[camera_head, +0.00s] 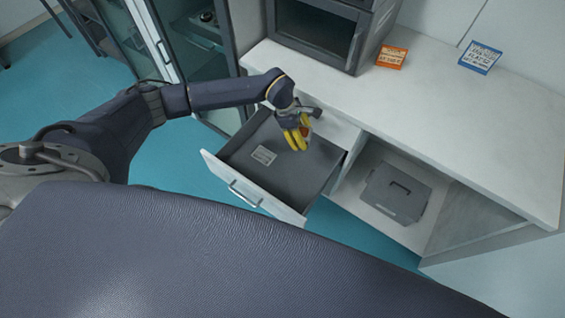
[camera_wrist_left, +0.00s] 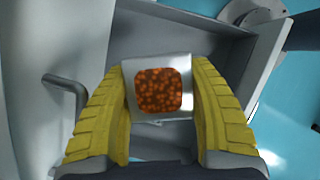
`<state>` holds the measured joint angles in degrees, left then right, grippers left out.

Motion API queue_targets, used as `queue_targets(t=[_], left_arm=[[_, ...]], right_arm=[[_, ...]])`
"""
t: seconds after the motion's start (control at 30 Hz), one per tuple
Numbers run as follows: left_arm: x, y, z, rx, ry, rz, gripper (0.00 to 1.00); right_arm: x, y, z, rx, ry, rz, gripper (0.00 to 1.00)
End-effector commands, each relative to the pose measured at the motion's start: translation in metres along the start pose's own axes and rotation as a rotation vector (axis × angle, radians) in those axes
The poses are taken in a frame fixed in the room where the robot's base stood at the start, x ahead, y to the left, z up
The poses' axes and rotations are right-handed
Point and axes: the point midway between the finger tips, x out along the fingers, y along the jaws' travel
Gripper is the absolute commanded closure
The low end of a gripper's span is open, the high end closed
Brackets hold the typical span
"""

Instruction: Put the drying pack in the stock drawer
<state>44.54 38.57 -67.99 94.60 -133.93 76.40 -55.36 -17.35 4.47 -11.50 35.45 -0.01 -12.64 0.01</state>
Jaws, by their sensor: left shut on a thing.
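The drying pack (camera_wrist_left: 158,90) is a small silver-white packet with a window of orange beads. My left gripper (camera_wrist_left: 160,108) is shut on it, with a yellow finger on each side. In the head view my left gripper (camera_head: 296,138) hangs over the open stock drawer (camera_head: 290,182), toward its back; only a sliver of the pack shows there. The drawer is pulled out, with a dark grey inside, white front and bar handle (camera_head: 245,194). My right gripper is not in view.
A pale label-like rectangle (camera_head: 264,155) lies on the drawer floor. A grey box (camera_head: 395,193) stands in the open compartment right of the drawer. The white counter (camera_head: 440,125) above carries a dark oven-like cabinet (camera_head: 315,35), an orange card (camera_head: 391,57) and a blue card (camera_head: 480,58).

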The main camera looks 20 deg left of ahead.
Motion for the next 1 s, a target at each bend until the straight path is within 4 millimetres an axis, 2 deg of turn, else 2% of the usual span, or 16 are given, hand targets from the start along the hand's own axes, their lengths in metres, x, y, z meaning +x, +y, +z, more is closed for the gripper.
queue_targets(t=[0.1, 0.3, 0.53, 0.63, 1.0], left_arm=[[0.018, 0.001, -0.008, -0.131, 0.001, 0.052, 0.86], [0.038, 0.003, -0.017, -0.293, 0.001, 0.121, 0.86], [0.05, 0.004, -0.023, -0.384, 0.001, 0.158, 0.86], [0.061, 0.003, -0.028, -0.398, 0.003, 0.161, 0.86], [0.136, 0.003, -0.059, -0.402, 0.003, 0.161, 0.86]], right_arm=[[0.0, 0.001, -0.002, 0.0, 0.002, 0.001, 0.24], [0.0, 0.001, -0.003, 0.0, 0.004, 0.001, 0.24], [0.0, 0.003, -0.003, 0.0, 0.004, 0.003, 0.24], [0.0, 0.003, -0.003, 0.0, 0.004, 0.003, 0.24], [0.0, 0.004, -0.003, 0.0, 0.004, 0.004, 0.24]])
